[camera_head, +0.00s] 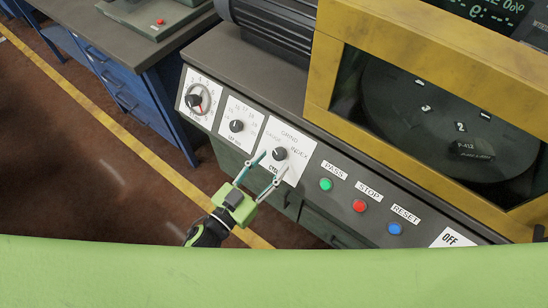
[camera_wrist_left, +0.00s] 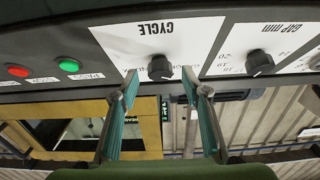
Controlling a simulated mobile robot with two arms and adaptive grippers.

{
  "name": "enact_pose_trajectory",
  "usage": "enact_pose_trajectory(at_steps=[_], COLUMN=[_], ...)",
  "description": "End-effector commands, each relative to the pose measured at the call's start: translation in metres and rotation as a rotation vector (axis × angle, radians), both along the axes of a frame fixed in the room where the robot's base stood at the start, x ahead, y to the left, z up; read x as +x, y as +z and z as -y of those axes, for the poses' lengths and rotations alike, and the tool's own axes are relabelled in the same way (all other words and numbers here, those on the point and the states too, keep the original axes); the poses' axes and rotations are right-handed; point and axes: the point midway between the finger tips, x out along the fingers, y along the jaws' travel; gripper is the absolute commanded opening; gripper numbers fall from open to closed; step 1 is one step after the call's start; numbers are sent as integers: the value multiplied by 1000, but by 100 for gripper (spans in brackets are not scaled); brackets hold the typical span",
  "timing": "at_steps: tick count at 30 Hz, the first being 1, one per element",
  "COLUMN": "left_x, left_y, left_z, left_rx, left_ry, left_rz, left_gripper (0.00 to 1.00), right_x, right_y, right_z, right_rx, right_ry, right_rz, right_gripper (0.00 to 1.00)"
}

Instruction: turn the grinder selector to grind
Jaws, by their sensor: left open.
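The grinder selector (camera_head: 279,153) is a black knob on a white plate (camera_head: 296,139). Its labels include GRIND at the top and INDEX at the right, with a smaller label at the left. Its light pointer mark seems turned to the upper left, towards the left label, but is small. In the left wrist view the knob (camera_wrist_left: 160,68) shows upside down by the word CYCLE. My left gripper (camera_head: 272,164) is open in front of the plate. In the left wrist view its fingertips (camera_wrist_left: 160,84) stand either side of the knob, with gaps visible. My right gripper is not in view.
A gap knob (camera_head: 237,126) and a red-marked dial (camera_head: 196,99) sit left of the selector. Green (camera_head: 326,184), red (camera_head: 360,206) and blue (camera_head: 395,228) buttons sit right. A yellow-framed window (camera_head: 330,75) rises behind. The floor in front is open.

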Motion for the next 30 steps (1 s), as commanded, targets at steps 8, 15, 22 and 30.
enact_pose_trajectory(at_steps=[8,15,22,30], left_x=[16,16,16,17], left_y=[-1,-1,-1,1], left_z=[12,12,12,11], left_rx=[1,1,1,19], left_ry=[1,0,1,-16], left_rz=[-2,-2,-1,14], left_gripper=[42,42,4,4], right_x=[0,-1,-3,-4], right_y=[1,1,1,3], right_z=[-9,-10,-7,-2], right_rx=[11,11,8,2], right_ry=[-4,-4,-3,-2], right_rz=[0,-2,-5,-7], right_gripper=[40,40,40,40])
